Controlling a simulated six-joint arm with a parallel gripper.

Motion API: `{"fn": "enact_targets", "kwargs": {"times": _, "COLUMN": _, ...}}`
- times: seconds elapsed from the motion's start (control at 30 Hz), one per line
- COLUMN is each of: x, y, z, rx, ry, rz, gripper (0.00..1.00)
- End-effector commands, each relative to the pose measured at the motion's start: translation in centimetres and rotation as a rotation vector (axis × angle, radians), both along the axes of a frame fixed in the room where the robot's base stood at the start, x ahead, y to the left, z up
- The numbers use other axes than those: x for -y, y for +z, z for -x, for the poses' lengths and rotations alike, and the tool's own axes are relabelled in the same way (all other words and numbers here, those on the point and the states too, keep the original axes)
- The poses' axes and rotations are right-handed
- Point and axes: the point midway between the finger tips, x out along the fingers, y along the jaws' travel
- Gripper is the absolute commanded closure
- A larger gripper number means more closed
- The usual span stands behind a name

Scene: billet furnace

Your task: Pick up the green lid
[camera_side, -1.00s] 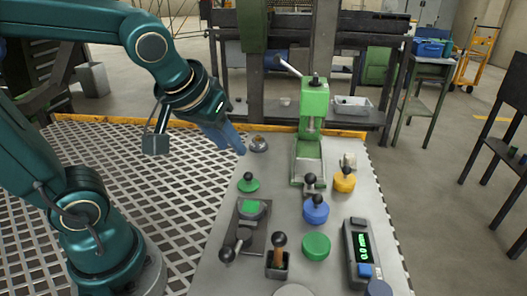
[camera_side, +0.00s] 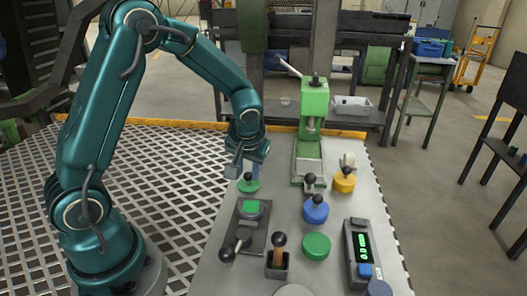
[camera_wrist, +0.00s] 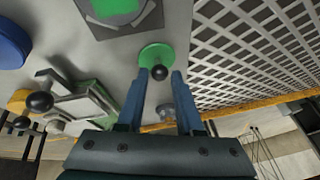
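The green lid (camera_side: 248,187) is a small green disc with a black ball knob, lying flat on the grey table. In the wrist view the green lid (camera_wrist: 156,54) shows just ahead of my fingertips, its knob lined up between them. My gripper (camera_side: 246,170) points down right above the lid in the side view. In the wrist view my gripper (camera_wrist: 159,76) has its two blue fingers apart, with a visible gap on each side of the knob. Nothing is held.
A toggle clamp fixture (camera_side: 243,240) with a green disc stands in front of the lid. A green press (camera_side: 313,105) stands behind right. Blue (camera_side: 316,213) and yellow (camera_side: 344,184) knobbed pieces, a green disc (camera_side: 316,245) and a scale (camera_side: 361,250) stand to the right.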

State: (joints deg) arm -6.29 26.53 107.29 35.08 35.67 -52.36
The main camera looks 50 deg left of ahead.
Motion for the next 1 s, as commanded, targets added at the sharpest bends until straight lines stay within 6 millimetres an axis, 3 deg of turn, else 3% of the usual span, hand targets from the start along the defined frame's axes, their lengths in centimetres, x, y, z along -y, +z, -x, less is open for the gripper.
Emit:
{"fn": "enact_targets", "kwargs": {"times": 0.2, "x": -0.6, "y": -1.6, "z": -0.4, "rx": 0.0, "ry": 0.001, "rz": 0.0, "gripper": 0.65}}
{"fn": "enact_targets", "kwargs": {"times": 0.5, "x": -0.7, "y": -1.8, "z": -0.5, "rx": 0.002, "ry": 0.0, "rz": 0.001, "gripper": 0.65}}
{"fn": "enact_targets", "kwargs": {"times": 0.6, "x": -0.7, "y": -1.8, "z": -0.5, "rx": 0.002, "ry": 0.0, "rz": 0.001, "gripper": 1.0}}
{"fn": "enact_targets", "kwargs": {"times": 1.0, "x": -0.7, "y": -1.5, "z": -0.5, "rx": 0.002, "ry": 0.0, "rz": 0.0, "gripper": 1.0}}
